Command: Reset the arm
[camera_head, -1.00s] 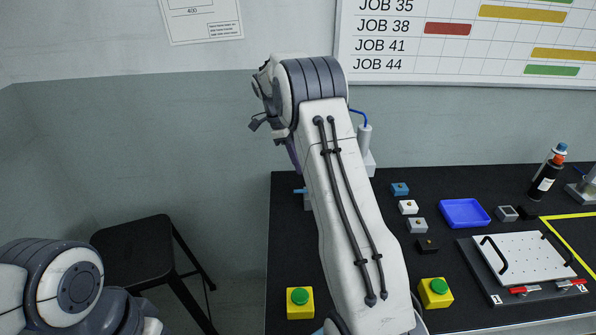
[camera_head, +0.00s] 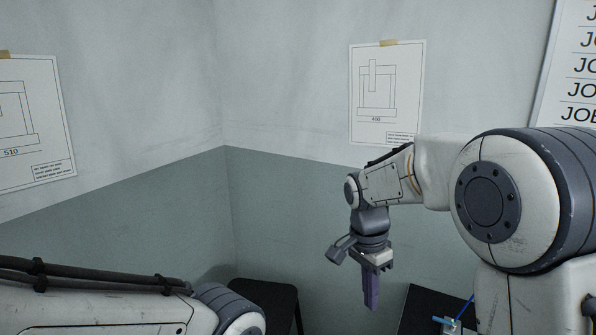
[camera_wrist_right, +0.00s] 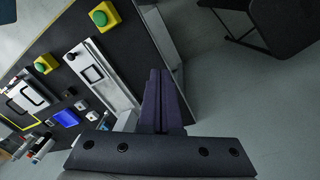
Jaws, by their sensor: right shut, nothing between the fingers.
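My right gripper (camera_head: 371,304) hangs from the bent right arm in the head view, with its purple fingers pointing down. In the right wrist view the fingers (camera_wrist_right: 161,74) lie together, shut and empty. They hang over the edge strip of the black bench (camera_wrist_right: 128,28). They touch nothing that I can see. My left arm crosses the lower left of the head view, and its gripper is out of view.
A dark stool (camera_head: 265,296) stands by the wall; it also shows in the wrist view (camera_wrist_right: 285,22). Open floor lies right of the bench.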

